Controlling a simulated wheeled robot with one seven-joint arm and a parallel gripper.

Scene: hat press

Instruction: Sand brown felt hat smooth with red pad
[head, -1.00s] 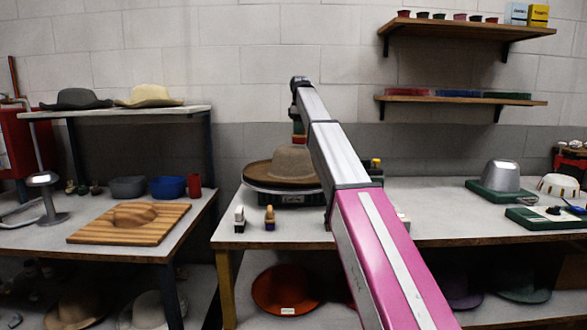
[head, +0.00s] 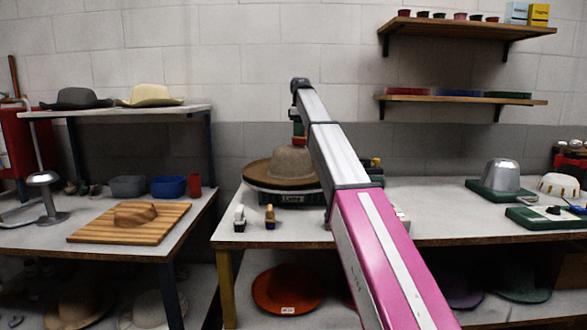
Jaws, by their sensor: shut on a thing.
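The brown felt hat (head: 292,163) sits brim down on a round turntable-like stand with a dark green base (head: 293,198) at the left of the middle bench. My arm reaches over the bench from the lower right. My gripper (head: 299,127) points down just above the hat's crown, partly hidden behind my arm. It is shut on the red pad (head: 299,140), of which only a small red strip shows at the right of the crown top. I cannot tell whether the pad touches the felt.
Two small brushes or blocks (head: 269,217) stand at the bench's front left. A wooden board (head: 130,222) with a brown block lies on the left bench. A metal hat form (head: 501,175) stands at the right.

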